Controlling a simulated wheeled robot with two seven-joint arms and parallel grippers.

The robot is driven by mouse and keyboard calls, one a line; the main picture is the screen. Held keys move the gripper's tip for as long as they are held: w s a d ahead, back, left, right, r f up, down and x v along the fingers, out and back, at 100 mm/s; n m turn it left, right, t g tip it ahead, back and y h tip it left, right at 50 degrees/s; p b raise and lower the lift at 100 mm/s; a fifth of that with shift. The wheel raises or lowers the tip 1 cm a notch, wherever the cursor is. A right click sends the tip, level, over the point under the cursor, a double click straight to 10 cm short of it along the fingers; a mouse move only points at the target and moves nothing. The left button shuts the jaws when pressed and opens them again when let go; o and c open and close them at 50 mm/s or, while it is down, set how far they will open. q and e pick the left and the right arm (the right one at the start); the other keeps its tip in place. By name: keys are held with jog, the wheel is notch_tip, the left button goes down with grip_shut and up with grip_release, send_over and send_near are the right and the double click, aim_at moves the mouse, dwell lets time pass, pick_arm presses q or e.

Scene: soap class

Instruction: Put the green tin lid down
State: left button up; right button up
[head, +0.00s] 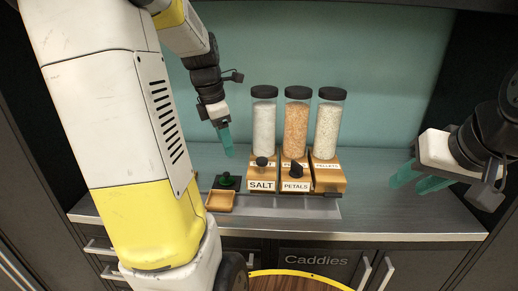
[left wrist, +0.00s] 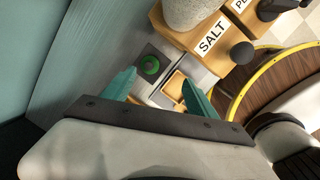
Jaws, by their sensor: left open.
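The green tin lid (head: 227,180), a small round green thing with a dark centre, rests on a dark square pad at the left of the dispensers. In the left wrist view the lid (left wrist: 150,65) lies beyond the fingertips, with the dark pad (left wrist: 140,55) around it. My left gripper (head: 226,143) is open and empty above the lid, apart from it. Its two teal fingers also show spread in the left wrist view (left wrist: 160,84). My right gripper (head: 408,180) is at the right with its teal fingers apart and nothing between them.
A small wooden tray (head: 220,207) sits just in front of the lid. Three clear dispensers, including the salt one (head: 264,125), stand on wooden bases to the right. The grey counter (head: 385,210) is clear at the right. A yellow-rimmed round table (head: 300,272) is below.

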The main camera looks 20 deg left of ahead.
pick_arm(q)
jog(key=s+d+r+m+t, duration=0.2)
jog(key=s+d+m, duration=0.5)
jog(key=m, duration=0.6)
jog(key=s+d+r+m+t+h, duration=0.1)
jog(key=s+d+r+m+t, duration=0.1)
jog(key=s+d+m, duration=0.5)
jog(key=r+m, duration=0.1)
jog(key=m, duration=0.5)
jog(key=shift+s+d+r, duration=0.35)
jog(key=shift+d+r, duration=0.05)
jog(key=shift+c, duration=0.2)
